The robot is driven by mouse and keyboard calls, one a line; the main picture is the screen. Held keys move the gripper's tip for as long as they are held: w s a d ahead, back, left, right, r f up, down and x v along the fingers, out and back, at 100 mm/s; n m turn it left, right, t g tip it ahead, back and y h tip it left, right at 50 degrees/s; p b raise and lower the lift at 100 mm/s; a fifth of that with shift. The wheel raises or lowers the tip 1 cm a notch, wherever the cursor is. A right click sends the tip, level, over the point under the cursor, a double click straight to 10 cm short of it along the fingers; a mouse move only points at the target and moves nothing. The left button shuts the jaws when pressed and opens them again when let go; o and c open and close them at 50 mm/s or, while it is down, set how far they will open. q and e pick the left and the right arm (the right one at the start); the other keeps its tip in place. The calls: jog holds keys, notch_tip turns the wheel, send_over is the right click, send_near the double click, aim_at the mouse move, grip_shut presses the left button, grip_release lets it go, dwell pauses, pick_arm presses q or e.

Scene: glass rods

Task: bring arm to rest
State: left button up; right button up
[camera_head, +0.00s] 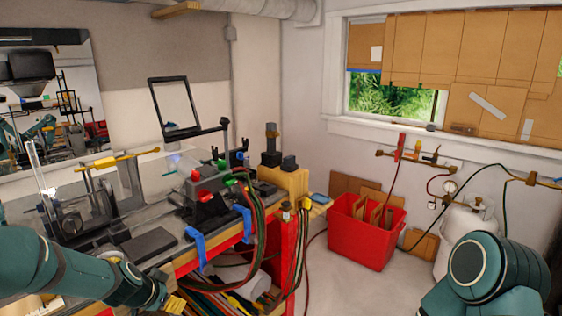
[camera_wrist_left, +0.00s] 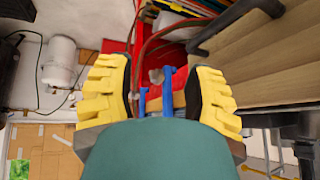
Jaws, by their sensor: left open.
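My left arm comes in from the lower left of the head view, and my left gripper (camera_head: 172,303) is at the bottom edge, in front of the workbench (camera_head: 185,262). Only a bit of its yellow fingers shows there. In the left wrist view its two yellow fingers (camera_wrist_left: 158,85) stand wide apart with nothing between the pads. Blue clamps (camera_wrist_left: 168,90) and the bench edge show beyond the gap. Teal links of my right arm fill the lower right corner of the head view; my right gripper is outside the frames.
The bench carries a torch with hoses (camera_head: 205,190), a dark flat block (camera_head: 145,245) and blue clamps (camera_head: 195,248) on its front edge. A red bin (camera_head: 362,240) and a white tank (camera_head: 460,232) stand on the floor. Open floor lies before the bin.

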pick_arm(q)
jog(key=s+d+f+n+g, duration=0.3)
jog(key=s+d+f, duration=0.65)
jog(key=f, duration=0.35)
jog(key=s+d+f+n+g+h, duration=0.1)
jog(key=s+d+f+n+h, duration=0.1)
jog(key=s+d+f, duration=0.4)
jog(key=s+d+n, duration=0.1)
jog(key=s+d, duration=0.2)
jog(key=s, duration=0.4)
jog(key=shift+d+f+n+g, duration=0.15)
jog(key=shift+d+n+g, duration=0.05)
jog(key=shift+n+g, duration=0.2)
dwell(0.4)
